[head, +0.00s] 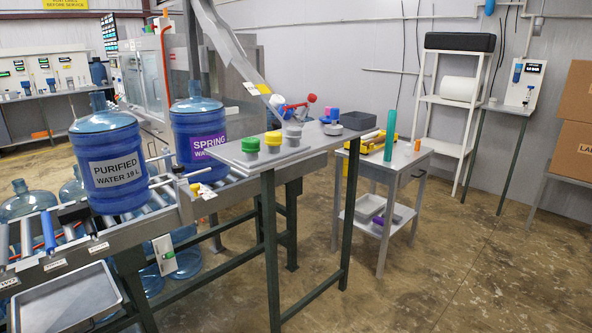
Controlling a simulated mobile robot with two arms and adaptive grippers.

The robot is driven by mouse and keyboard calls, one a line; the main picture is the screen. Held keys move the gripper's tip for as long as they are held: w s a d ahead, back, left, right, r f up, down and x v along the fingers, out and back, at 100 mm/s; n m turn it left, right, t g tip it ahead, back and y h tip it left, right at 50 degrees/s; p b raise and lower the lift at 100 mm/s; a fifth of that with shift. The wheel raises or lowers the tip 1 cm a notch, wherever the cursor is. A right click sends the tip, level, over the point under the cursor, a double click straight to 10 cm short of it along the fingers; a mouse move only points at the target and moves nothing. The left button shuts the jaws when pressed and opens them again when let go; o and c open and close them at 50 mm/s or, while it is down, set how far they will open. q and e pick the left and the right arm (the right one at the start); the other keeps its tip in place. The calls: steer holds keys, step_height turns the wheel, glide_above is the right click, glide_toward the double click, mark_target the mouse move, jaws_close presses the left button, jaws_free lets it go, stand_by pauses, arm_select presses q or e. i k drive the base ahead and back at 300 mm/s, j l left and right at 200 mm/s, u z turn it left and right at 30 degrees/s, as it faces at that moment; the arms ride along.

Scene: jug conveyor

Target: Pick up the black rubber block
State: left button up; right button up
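Neither of my grippers shows in the head view.
A jug marked spring water (198,135) stands on the conveyor. A narrow grey table (222,155) with green, yellow and grey caps stands in front. The side table (405,158) holds a teal cylinder (391,134). An empty metal tray (70,300) is at lower left. Floor at right is clear.

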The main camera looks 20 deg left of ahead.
mark_target(65, 216)
steer(key=i+j+u, duration=0.2)
steer(key=u, duration=0.2)
steer(key=i+u, duration=1)
steer(key=u, duration=0.2)
